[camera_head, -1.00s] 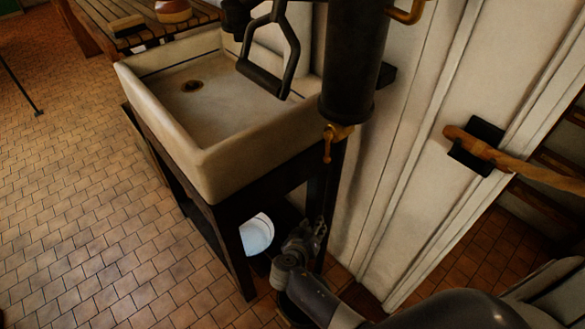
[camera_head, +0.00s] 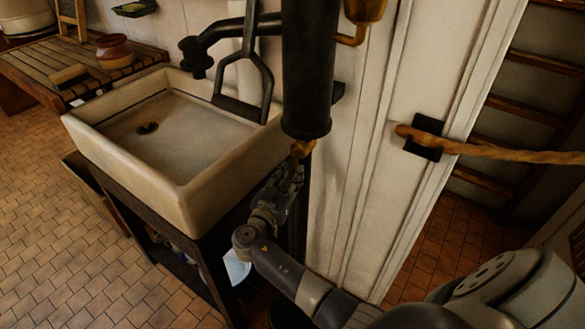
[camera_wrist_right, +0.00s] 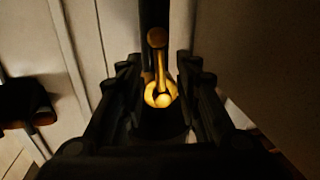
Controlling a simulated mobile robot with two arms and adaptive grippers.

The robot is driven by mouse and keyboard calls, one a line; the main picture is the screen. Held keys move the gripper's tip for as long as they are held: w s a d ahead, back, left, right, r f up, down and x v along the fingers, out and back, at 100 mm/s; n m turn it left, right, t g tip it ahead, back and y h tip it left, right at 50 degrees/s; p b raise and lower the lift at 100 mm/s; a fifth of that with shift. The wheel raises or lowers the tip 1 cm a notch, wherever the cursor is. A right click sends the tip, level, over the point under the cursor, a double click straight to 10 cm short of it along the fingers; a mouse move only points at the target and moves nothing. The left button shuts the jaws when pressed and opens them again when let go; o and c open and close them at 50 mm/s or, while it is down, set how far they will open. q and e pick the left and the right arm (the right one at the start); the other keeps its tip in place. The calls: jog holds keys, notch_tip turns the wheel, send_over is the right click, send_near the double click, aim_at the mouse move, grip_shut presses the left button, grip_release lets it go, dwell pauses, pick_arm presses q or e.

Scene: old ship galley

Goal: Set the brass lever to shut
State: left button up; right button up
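The brass lever (camera_head: 302,148) is at the bottom end of the black upright cylinder (camera_head: 306,75), beside the sink's right side. My right gripper (camera_head: 287,178) is just below it, pointing up. In the right wrist view the brass lever (camera_wrist_right: 161,70) shows as a thin rod with a round knob, lying in line with the gap between the fingers. My right gripper (camera_wrist_right: 160,92) is open there, with a finger on each side of the brass. I cannot tell whether any finger touches it. The lever's lower part is partly hidden in the head view. My left gripper is not in view.
The stone sink (camera_head: 185,190) on its dark stand is close at the left. A black pump handle (camera_head: 250,80) hangs above it. A rope (camera_head: 500,152) runs from a wall bracket at the right. A slatted bench (camera_head: 40,70) with a pot (camera_head: 114,50) stands behind.

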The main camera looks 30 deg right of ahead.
jog(key=shift+x, duration=1.05)
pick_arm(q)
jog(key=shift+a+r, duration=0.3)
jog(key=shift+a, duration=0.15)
pick_arm(e)
jog(key=shift+c, duration=0.3)
